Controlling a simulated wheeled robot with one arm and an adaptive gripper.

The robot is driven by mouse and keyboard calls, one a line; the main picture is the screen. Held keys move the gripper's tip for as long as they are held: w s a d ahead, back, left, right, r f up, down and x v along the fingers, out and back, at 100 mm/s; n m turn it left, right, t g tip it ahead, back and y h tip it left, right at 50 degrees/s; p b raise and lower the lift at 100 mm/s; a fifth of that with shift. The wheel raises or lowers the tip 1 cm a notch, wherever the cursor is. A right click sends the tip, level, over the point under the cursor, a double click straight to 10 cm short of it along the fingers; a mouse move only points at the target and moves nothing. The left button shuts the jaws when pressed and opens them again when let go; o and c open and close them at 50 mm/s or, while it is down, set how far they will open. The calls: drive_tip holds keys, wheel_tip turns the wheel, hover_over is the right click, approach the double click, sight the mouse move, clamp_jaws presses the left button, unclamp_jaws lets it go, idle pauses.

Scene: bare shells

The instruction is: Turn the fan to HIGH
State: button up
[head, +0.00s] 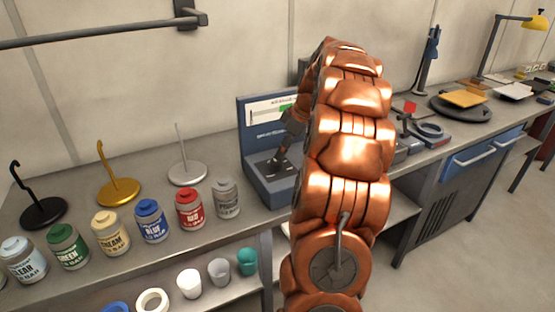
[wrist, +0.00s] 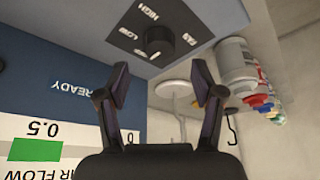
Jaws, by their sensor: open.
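The fan control box (head: 265,190) stands on the bench, a blue-grey unit with an upright back panel and a sloped front face. In the wrist view, which is upside down, its dark round fan knob (wrist: 158,41) sits on the grey face among the labels HIGH, LOW and FAN. I cannot tell which label the knob points to. My gripper (wrist: 162,80) is open and empty, its two fingers apart with the knob beyond the gap between them. In the head view my gripper (head: 284,148) is over the box, partly hidden by my copper arm.
An airflow gauge (wrist: 35,150) with a green bar is on the back panel, beside READY lettering. Several paint jars (head: 150,220) and hook stands (head: 118,188) stand left of the box. A turntable (head: 462,106) and a lamp (head: 530,20) are farther right.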

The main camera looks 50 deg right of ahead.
sight(277, 162)
drive_tip(key=shift+p+x, duration=0.6)
drive_tip(key=shift+x, duration=2.1)
drive_tip(key=c, duration=1.1)
